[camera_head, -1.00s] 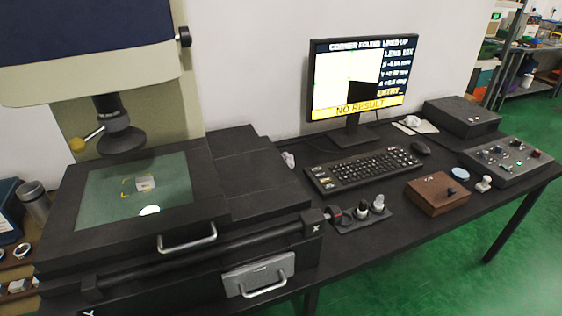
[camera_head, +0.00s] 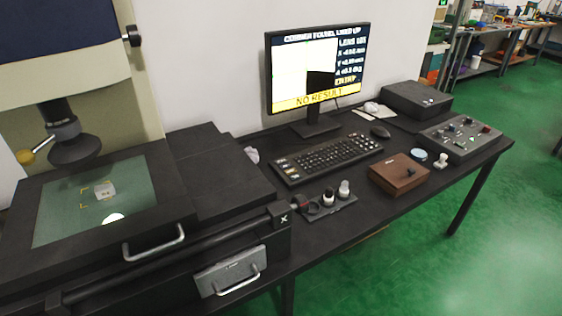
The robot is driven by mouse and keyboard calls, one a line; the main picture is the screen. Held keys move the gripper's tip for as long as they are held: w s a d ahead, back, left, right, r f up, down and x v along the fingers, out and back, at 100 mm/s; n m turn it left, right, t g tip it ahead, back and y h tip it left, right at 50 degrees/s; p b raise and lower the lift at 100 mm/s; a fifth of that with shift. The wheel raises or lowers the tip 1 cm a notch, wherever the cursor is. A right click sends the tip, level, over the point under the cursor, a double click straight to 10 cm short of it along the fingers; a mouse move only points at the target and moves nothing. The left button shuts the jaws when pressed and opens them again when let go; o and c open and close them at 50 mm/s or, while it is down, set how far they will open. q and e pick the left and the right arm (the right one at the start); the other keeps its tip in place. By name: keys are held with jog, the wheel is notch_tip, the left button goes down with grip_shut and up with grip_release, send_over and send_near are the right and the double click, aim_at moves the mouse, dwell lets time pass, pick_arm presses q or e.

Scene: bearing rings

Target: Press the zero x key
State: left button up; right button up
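A black keyboard (camera_head: 326,158) lies on the dark bench in front of the monitor (camera_head: 317,72). It has a few larger, pale-marked keys at its left end; the labels are too small to read, so I cannot tell which is the zero x key. The monitor reads "CORNER FOUND LINED UP", X, Y and angle values, "ENTRY" and a yellow "NO RESULT" bar. A control box (camera_head: 466,138) with knobs and buttons stands at the right; its labels are also unreadable. Neither of my grippers shows.
The measuring machine's stage (camera_head: 180,180) fills the left, with a small pale part (camera_head: 104,190) on its glass. Green floor is open at the right.

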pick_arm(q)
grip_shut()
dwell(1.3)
